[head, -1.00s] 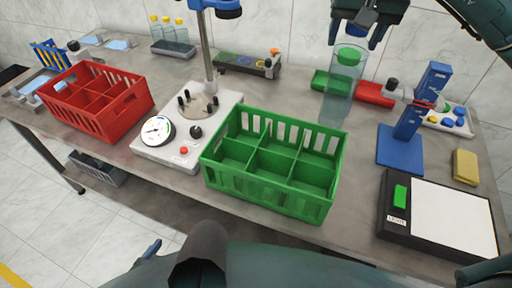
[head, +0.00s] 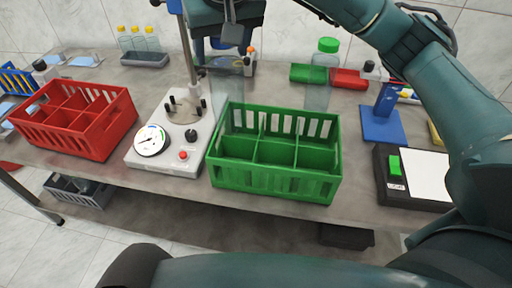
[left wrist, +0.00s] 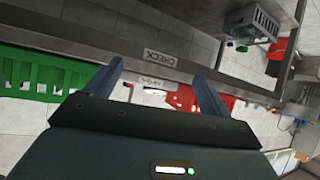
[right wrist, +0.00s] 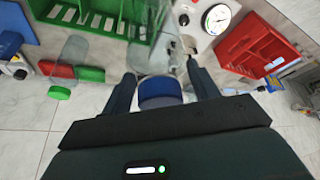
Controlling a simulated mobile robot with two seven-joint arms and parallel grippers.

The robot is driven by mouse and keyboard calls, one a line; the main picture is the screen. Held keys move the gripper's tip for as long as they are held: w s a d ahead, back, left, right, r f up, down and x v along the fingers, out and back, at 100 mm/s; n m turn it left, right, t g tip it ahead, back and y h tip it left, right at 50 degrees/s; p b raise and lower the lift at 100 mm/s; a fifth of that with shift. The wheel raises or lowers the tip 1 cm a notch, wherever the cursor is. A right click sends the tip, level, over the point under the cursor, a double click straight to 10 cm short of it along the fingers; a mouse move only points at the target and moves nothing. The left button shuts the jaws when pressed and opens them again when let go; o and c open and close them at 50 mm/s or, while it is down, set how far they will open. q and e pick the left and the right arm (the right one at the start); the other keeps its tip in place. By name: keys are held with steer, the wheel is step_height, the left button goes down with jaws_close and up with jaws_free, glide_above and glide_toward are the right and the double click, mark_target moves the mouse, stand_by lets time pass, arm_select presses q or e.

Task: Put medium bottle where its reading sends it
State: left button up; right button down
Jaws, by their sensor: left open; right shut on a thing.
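My right gripper (head: 226,40) is shut on a clear bottle (head: 228,88), probably the medium bottle, behind the green crate near the white gauge stand. Its blue cap (right wrist: 160,92) shows between the fingers (right wrist: 161,72) in the right wrist view; its base is partly hidden in the head view. The gauge dial (head: 152,139) has a needle too small to read surely. The green crate (head: 275,187) and red crate (head: 75,140) have several compartments that look empty. My left gripper (left wrist: 158,70) is open and empty by the table edge in the left wrist view, outside the head view.
A blue stand (head: 382,125) and scale (head: 420,178) are right. Several yellow-capped bottles (head: 138,42) stand back left. A grey crate (head: 80,193) sits below the table.

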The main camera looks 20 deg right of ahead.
mark_target(234, 95)
step_height(234, 95, down, 16)
steer(key=shift+d+f+p, duration=0.1)
steer(key=shift+p, duration=0.9)
steer(key=shift+f, duration=0.45)
steer(key=shift+f+b, duration=0.25)
steer(key=shift+b, duration=0.05)
steer(key=shift+c, duration=2)
jaws_free()
steer(key=shift+r, duration=0.1)
steer(key=shift+r+p, duration=0.2)
steer(key=shift+p, duration=0.2)
steer(key=b+v, duration=0.2)
steer(key=v, duration=1)
